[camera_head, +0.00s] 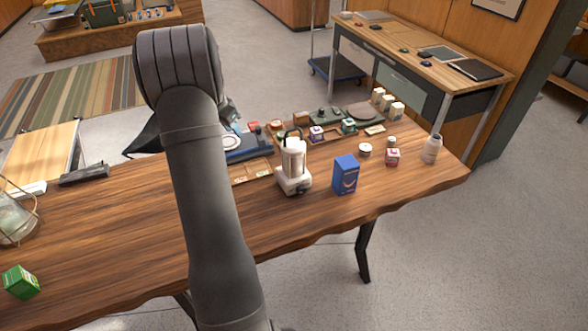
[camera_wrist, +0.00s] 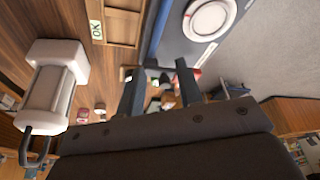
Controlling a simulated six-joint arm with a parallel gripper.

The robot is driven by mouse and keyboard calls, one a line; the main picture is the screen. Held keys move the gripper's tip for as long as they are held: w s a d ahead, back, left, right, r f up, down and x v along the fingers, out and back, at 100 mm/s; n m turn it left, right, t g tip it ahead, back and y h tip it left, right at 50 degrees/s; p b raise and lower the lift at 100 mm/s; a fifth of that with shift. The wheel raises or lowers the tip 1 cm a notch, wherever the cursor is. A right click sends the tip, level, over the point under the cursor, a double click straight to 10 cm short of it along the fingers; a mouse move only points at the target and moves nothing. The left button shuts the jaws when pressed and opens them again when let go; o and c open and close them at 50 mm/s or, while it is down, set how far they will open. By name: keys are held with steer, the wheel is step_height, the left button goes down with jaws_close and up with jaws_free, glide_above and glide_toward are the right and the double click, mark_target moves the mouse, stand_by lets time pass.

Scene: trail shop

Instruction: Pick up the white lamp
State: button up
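A blue box (camera_head: 346,175) stands close to the right of the lamp. A shallow wooden tray (camera_head: 252,172) and a blue item lie to its left. Small boxes and jars crowd behind it. A white bottle (camera_head: 431,149) stands near the right end.

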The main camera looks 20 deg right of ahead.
steer(key=s+d+r+m+g+h, duration=0.15)
steer(key=s+d+r, duration=0.25)
steer(key=s+r, duration=0.65)
steer(key=s+d+r+m, duration=0.3)
steer(key=s+r, duration=0.4)
steer(key=r, duration=0.7)
steer(key=x, duration=1.1)
steer(key=shift+w+f, duration=0.2)
steer(key=shift+f, duration=0.2)
steer(key=shift+a+x, duration=0.15)
steer(key=shift+x, duration=1.2)
steer(key=shift+a+x, duration=0.15)
steer(key=shift+x, duration=1.2)
steer(key=shift+s+f, duration=0.1)
steer(key=shift+f, duration=0.05)
steer(key=shift+c, duration=0.2)
jaws_close()
